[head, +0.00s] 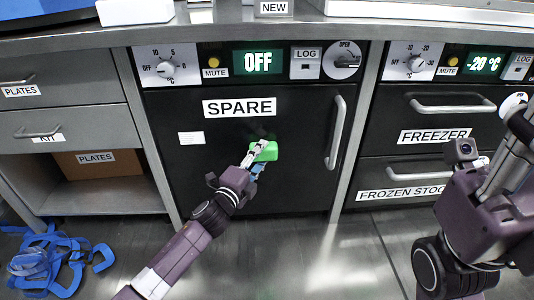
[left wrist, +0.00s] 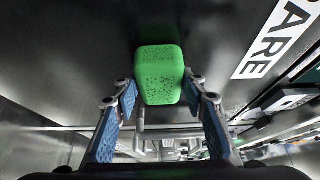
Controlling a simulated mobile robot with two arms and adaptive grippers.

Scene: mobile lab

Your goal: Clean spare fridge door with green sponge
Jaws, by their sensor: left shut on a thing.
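The spare fridge door (head: 285,190) is a closed black panel with a SPARE label (head: 240,107) and a vertical handle (head: 335,133) on its right. My left gripper (head: 258,158) is shut on the green sponge (head: 265,151) in front of the door's middle, below the label and left of the handle. In the left wrist view the sponge (left wrist: 159,75) sits between the blue-padded fingertips, its far face at or very close to the dark door; contact is hard to tell. My right arm stands at the right, and its finger state is unclear.
The OFF display (head: 258,62) and knobs are above the door. Freezer drawers (head: 425,135) are at the right; drawers and an open shelf with a PLATES box (head: 97,164) are at the left. A tangled blue strap (head: 45,262) lies on the floor at the lower left.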

